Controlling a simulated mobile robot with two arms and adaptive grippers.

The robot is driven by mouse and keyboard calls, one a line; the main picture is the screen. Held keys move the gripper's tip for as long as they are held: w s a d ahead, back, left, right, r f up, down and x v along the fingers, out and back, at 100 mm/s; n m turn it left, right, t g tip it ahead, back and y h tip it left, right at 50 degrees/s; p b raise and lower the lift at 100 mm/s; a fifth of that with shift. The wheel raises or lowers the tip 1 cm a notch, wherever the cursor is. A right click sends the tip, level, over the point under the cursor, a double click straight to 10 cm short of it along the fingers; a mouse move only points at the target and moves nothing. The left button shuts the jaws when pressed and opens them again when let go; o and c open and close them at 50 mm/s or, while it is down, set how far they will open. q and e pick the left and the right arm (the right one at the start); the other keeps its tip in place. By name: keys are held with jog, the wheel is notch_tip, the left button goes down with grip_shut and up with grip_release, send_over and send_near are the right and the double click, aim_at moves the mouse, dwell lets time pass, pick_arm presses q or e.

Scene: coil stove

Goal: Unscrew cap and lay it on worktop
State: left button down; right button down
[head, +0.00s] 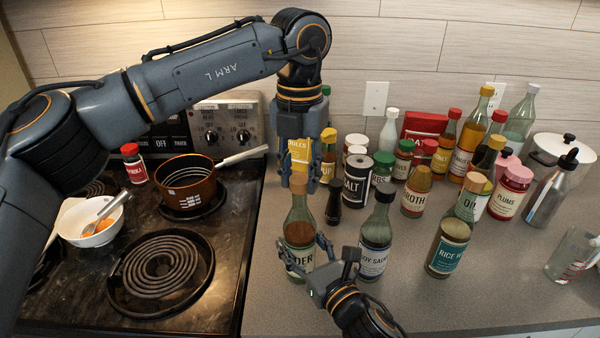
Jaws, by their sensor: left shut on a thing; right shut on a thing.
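A green glass bottle (299,232), its label partly hidden and ending in "DER", stands on the grey worktop (430,312) near the stove's edge. Its red-brown cap (298,184) is at the top of the neck, and I cannot tell whether it is loose. My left gripper (299,180) points down from above and is shut on the cap. My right gripper (305,265) comes from the front and is shut on the bottle's lower body, covering part of the label.
A soy sauce bottle (375,240) stands close right of the held bottle, with a rice bottle (448,245) beyond. Several jars and bottles crowd behind, including a salt tin (357,182). A saucepan (186,188) and bowl (90,238) are on the stove. The front worktop is clear.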

aim_at(299, 178)
pick_arm(q)
jog(key=n, duration=0.4)
jog(key=shift+s, duration=0.1)
pick_arm(e)
jog(key=shift+f, duration=0.1)
pick_arm(q)
jog(key=shift+n, duration=0.3)
jog(key=shift+r, duration=0.25)
jog(key=shift+r, duration=0.9)
jog(key=shift+r, duration=2)
pick_arm(e)
jog(key=shift+c, duration=1.5)
grip_release()
